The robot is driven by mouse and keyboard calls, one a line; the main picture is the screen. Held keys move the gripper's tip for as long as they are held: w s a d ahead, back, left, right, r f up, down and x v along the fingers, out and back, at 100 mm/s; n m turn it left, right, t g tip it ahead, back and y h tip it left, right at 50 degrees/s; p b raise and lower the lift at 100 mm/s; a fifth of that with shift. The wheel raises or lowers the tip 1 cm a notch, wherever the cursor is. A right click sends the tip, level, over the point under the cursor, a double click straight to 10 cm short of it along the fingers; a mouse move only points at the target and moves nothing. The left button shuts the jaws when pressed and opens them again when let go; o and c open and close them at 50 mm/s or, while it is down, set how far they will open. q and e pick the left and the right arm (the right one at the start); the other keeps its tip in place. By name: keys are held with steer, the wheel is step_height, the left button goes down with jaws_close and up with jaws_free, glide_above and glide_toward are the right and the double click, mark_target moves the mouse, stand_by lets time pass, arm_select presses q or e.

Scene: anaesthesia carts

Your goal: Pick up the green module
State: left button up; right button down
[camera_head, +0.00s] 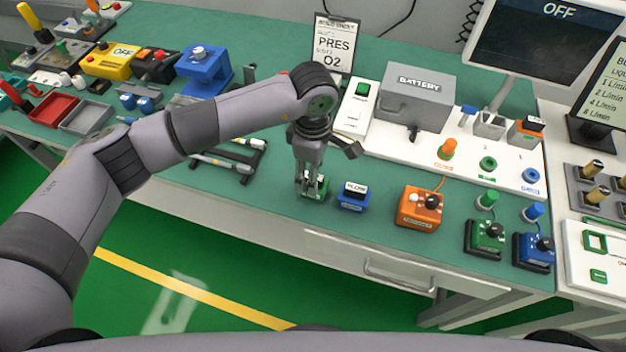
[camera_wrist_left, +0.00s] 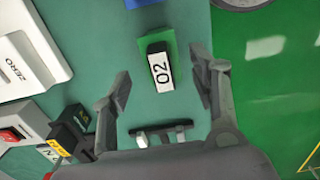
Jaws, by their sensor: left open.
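The green module (camera_head: 322,188) stands on the green bench top near its front edge, partly hidden behind my left gripper in the head view. In the left wrist view the green module (camera_wrist_left: 171,45) shows a white "O2" label on a black part. My left gripper (camera_head: 311,184) points down over the module with its fingers spread. In the left wrist view the open left gripper (camera_wrist_left: 162,78) has one finger on either side of the module, with gaps visible. Whether the fingertips reach down beside it I cannot tell. My right gripper is in neither view.
A blue module (camera_head: 353,195) stands close to the right of the green one. An orange box (camera_head: 418,208) with a black knob is further right. A build sheet (camera_head: 333,45) and a grey battery box (camera_head: 418,98) stand behind. A dark rack (camera_head: 228,160) lies to the left.

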arm_select(q)
steer(key=shift+f, duration=0.35)
step_height(320, 180, down, 5)
steer(key=p, duration=0.2)
steer(key=shift+r+p, duration=0.1)
steer(key=shift+p, duration=0.2)
steer(key=shift+f, duration=0.3)
steer(key=c, duration=1.1)
